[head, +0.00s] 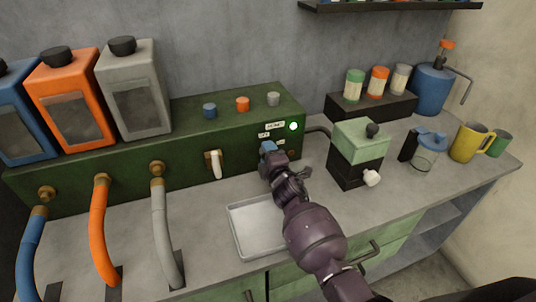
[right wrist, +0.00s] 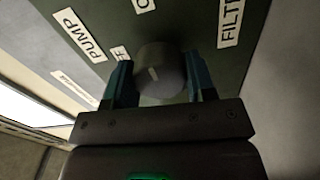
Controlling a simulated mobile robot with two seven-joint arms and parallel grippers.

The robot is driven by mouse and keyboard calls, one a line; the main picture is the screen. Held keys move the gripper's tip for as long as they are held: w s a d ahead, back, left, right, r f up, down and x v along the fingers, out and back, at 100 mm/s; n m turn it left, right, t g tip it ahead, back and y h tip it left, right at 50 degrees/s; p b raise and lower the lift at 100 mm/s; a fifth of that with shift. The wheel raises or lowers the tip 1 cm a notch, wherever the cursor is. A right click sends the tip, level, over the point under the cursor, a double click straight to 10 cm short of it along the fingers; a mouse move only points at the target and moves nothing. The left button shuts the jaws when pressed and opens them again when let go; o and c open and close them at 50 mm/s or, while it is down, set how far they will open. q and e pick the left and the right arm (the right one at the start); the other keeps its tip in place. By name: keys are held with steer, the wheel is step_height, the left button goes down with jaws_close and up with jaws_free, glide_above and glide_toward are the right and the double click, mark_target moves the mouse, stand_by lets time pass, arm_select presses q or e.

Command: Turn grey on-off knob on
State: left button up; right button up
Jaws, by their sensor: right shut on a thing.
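The grey knob (right wrist: 158,72) is on the dark green panel (right wrist: 185,25) in the right wrist view, with a short pale mark on its face. The two blue-green fingers of my right gripper (right wrist: 160,88) stand on either side of it, shut on it. In the head view, my right gripper (head: 268,149) reaches the front of the green machine (head: 215,120) and hides the knob. White labels lie around the knob, including PUMP (right wrist: 78,35) and one starting FILT (right wrist: 230,22); others are partly cut off or covered. My left gripper is not in view.
A small round light (head: 294,126) glows on the panel. A white-handled tap (head: 216,164) is left of my gripper, above a metal tray (head: 254,228). A green and black grinder-like machine (head: 357,150) stands close on the right. Coloured hoses (head: 163,235) fill the left.

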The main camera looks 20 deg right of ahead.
steer(key=shift+m, duration=0.3)
stand_by(0.4)
steer(key=o, duration=0.9)
steer(key=shift+s, duration=0.1)
steer(key=s, duration=0.4)
steer(key=s+p, duration=0.1)
steer(key=s, duration=0.4)
steer(key=shift+d, duration=0.2)
steer(key=shift+s, duration=0.85)
